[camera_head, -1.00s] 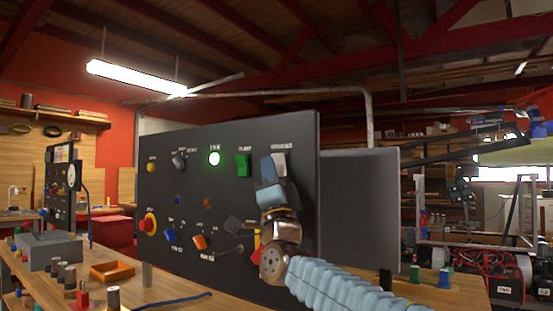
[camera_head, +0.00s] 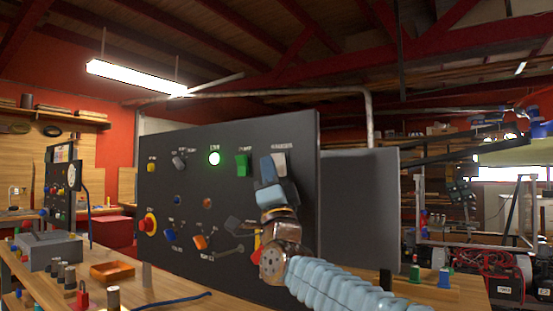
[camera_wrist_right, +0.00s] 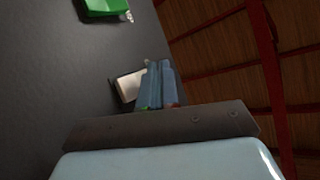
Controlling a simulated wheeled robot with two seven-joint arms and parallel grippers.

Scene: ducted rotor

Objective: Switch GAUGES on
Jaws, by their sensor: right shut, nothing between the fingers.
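The dark control panel (camera_head: 220,262) stands upright on the workbench. A pale rocker switch (camera_head: 281,163) sits at its upper right under a small label, too blurred to read surely. My right gripper (camera_head: 267,168) is shut and empty, pointing up in front of the panel just left of this switch. In the right wrist view the pale switch (camera_wrist_right: 131,86) shows just left of the closed fingers (camera_wrist_right: 157,84) and is partly hidden by them. I cannot tell whether they touch it, nor which way the rocker is tipped. My left gripper is not in view.
Lower are a red stop button (camera_head: 148,224) and several knobs, some behind my right arm. A grey screen (camera_head: 358,210) stands behind the panel at right.

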